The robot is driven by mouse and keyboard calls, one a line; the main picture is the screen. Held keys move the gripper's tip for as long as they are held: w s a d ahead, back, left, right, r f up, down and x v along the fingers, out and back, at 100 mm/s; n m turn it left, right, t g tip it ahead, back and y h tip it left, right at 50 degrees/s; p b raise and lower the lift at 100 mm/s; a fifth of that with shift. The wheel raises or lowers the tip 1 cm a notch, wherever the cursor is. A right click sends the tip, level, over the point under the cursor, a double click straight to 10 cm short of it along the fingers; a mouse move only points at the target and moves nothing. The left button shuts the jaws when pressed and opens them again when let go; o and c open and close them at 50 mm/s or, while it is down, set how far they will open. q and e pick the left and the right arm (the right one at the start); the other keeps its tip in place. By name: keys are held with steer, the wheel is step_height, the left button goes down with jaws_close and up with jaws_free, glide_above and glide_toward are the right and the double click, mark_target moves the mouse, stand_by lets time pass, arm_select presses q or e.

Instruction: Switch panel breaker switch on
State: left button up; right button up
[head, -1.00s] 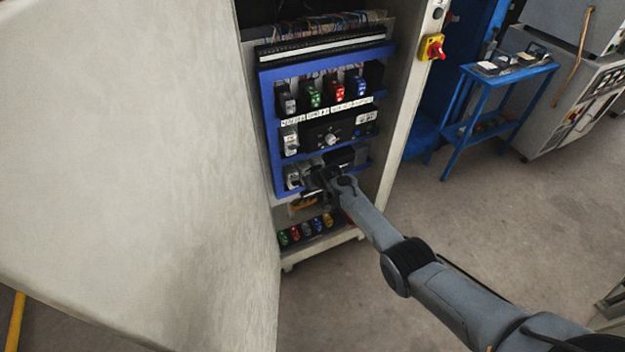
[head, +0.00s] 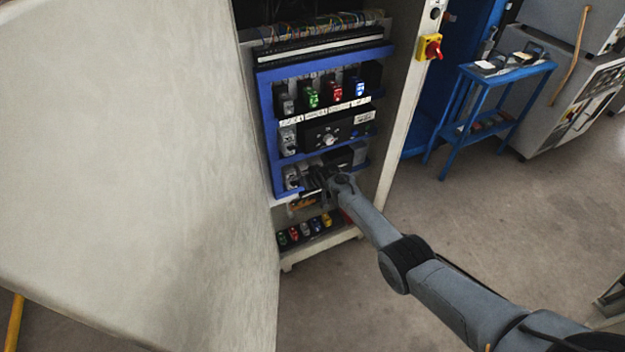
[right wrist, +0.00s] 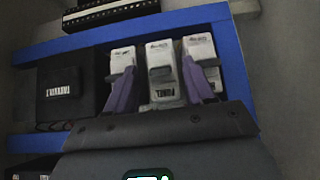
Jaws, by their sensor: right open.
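The blue-framed panel (head: 267,110) stands inside the open cabinet. Its bottom row holds grey-white breakers (head: 291,178) at the left, partly hidden by my right gripper (head: 316,180). The right wrist view shows three breakers side by side: one left (right wrist: 122,58), one in the middle (right wrist: 160,57) and one right (right wrist: 198,47). My right gripper (right wrist: 160,82) is open, its purple fingers spread on either side of the middle breaker. Whether they touch it, I cannot tell. The small label below it is hard to read. My left gripper is not in view.
The cabinet's open door (head: 140,150) fills the left. A black box (right wrist: 72,84) sits beside the breakers. A red-yellow rotary switch (head: 430,47) is on the cabinet's edge. A blue table (head: 505,72) stands at the right, with free floor in front.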

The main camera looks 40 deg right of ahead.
steer(key=p+v, duration=0.8)
steer(key=v, duration=0.2)
steer(key=shift+s+r, duration=0.25)
steer(key=shift+r, duration=0.05)
steer(key=shift+a, duration=0.1)
